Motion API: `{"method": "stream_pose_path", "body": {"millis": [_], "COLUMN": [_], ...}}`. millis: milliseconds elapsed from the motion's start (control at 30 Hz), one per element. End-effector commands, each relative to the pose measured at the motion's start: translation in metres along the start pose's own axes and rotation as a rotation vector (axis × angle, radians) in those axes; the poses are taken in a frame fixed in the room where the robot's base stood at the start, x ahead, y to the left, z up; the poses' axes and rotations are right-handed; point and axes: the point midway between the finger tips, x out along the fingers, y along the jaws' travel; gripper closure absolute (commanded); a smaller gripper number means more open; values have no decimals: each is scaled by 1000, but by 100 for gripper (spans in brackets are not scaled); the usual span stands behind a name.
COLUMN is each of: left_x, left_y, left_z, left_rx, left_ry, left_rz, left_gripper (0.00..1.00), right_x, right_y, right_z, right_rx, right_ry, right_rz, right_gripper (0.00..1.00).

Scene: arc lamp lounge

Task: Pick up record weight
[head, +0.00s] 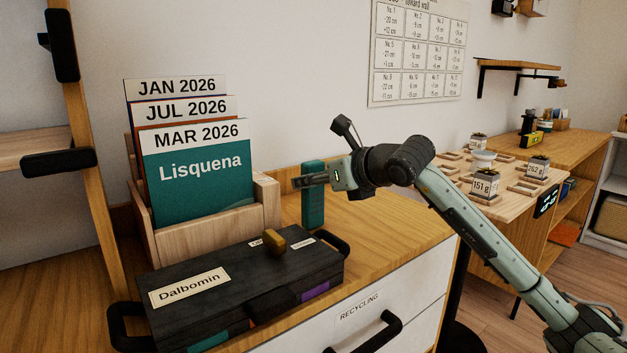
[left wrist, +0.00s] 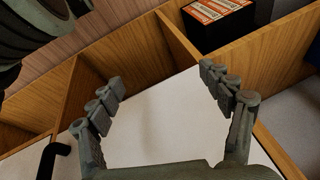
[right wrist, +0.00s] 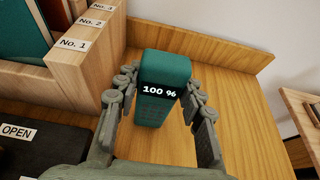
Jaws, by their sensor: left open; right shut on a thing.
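A tall teal block (head: 313,208) with a dark band reading "100 %" stands upright at the back of the wooden cabinet top, right of the folder holder. No label names it a record weight. My right gripper (head: 312,182) is shut on its upper part. In the right wrist view the block (right wrist: 160,85) sits between the fingers; I cannot tell whether its base touches the wood. A small brass-coloured piece (head: 275,242) is on the black case. My left gripper (left wrist: 165,95) is open and empty, above a white panel and wooden compartments; it is outside the head view.
The black case (head: 190,285) labelled "Dalbomin" lies in front of the wooden holder (head: 265,205) of dated folders. Bare cabinet top (head: 390,228) lies right of the block. A board with weights (head: 487,190) stands farther right. A low wooden ledge (right wrist: 200,45) runs behind the block.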

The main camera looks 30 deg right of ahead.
Motion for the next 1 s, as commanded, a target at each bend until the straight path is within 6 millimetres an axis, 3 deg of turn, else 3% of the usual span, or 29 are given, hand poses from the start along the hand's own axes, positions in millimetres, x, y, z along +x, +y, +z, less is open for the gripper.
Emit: {"method": "stream_pose_path", "body": {"millis": [633,667,700,800,1000], "left_x": [6,5,5,5,3], "left_y": [9,9,9,9,9], "left_z": [-13,-14,-14,-14,-15], "left_rx": [11,11,11,11,10], "left_ry": [60,62,62,63,67], "left_rz": [16,16,17,17,17], "left_gripper": [21,21,21,21,21], "right_x": [1,1,1,1,1], "right_y": [0,0,0,0,0], "right_z": [-2,-2,-2,-2,-2], "right_rx": [0,0,0,0,0], "right_ry": [0,1,1,1,1], "right_rz": [0,0,0,0,0], "right_gripper": [93,58,53,41,41]}}
